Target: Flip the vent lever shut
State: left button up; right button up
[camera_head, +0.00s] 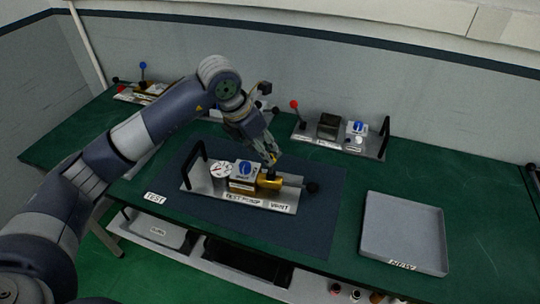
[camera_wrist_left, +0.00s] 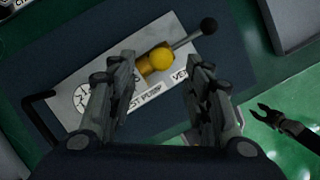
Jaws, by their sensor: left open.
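The test pump plate (camera_head: 225,198) lies on a dark mat, with labels reading TEST PUMP and VENT. Its vent lever (camera_head: 295,185) is a metal rod with a black knob, reaching out to the right from a brass valve body (camera_head: 268,182). In the left wrist view the vent lever (camera_wrist_left: 187,40) points up and right, away from the brass body (camera_wrist_left: 157,59). My left gripper (camera_head: 272,160) is open and empty above the brass body, fingers pointing down. My right gripper (camera_wrist_left: 257,112) shows open and empty at the right of the wrist view.
A gauge (camera_head: 221,170) and a blue-marked box (camera_head: 243,172) stand on the plate beside a black handle (camera_head: 193,165). An empty grey tray (camera_head: 405,228) sits to the right. Other lever plates (camera_head: 338,141) stand at the back.

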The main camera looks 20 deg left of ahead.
pick_arm(q)
jog(key=p+x, duration=0.1)
jog(key=x, duration=0.4)
jog(key=shift+d+f, duration=0.1)
jog(key=shift+f, duration=0.05)
jog(key=shift+w+d+f+p, duration=0.1)
jog(key=shift+w+f+p, duration=0.1)
jog(key=shift+f+p, duration=0.15)
jog(key=shift+c, duration=0.6)
grip_shut()
